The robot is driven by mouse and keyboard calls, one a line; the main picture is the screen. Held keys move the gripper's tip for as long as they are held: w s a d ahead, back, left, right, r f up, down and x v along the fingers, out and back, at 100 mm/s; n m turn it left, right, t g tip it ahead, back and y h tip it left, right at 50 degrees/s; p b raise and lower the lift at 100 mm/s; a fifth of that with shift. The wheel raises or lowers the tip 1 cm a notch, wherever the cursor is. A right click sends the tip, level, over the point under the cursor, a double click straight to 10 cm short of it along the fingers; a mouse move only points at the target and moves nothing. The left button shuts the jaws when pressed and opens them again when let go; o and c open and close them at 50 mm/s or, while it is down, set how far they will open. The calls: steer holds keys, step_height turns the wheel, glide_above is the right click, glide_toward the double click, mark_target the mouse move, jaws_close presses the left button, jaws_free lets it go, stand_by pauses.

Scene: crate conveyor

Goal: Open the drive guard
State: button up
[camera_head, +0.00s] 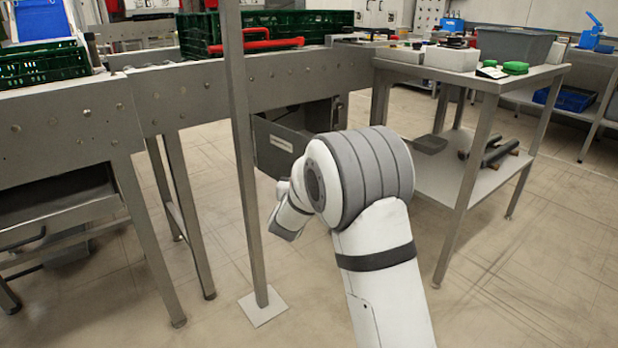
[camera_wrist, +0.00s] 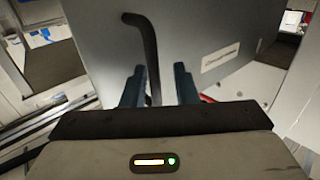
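The drive guard (camera_head: 275,150) is a grey panel with a pale label, below the conveyor frame. Its top edge stands out from the frame at an angle, with a dark gap behind it; my arm partly hides it. In the wrist view the guard (camera_wrist: 195,40) fills the upper middle, with a dark bent bar handle (camera_wrist: 149,45) on its face. My gripper (camera_wrist: 160,80) is open, its two blue-grey fingers apart with the handle's lower end between them in the picture. I cannot tell whether a finger touches it. In the head view my arm hides the fingertips.
A steel post (camera_head: 243,150) on a square foot stands left of my arm. A conveyor (camera_head: 190,95) carrying green crates runs behind it. A two-level steel table (camera_head: 520,78) with bins and tools stands to the right. Floor is clear in front.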

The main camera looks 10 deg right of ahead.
steer(key=shift+d, duration=0.1)
steer(key=p+v, duration=0.2)
steer(key=v, duration=0.5)
steer(key=shift+s, duration=0.35)
steer(key=s+r+n+g+y+p, duration=0.1)
steer(key=s+r+g+y+p, duration=0.25)
steer(key=r+p, duration=0.6)
steer(key=s+r+n+g+y+p, duration=0.25)
steer(key=s+r+p, duration=0.25)
steer(key=r+p, duration=0.4)
steer(key=s+d+r+g+p, duration=0.3)
steer(key=s+r+p, duration=0.2)
steer(key=s, duration=0.4)
steer(key=s+d+r+g+p, duration=0.2)
steer(key=s+r+p, duration=0.4)
steer(key=s, duration=0.3)
steer(key=s+d+r+g+p, duration=0.3)
steer(key=s+r+p, duration=0.3)
steer(key=s, duration=0.3)
steer(key=shift+s+d+r+g+p, duration=0.25)
steer(key=shift+s+d+g+p, duration=0.1)
steer(key=shift+d+p, duration=0.15)
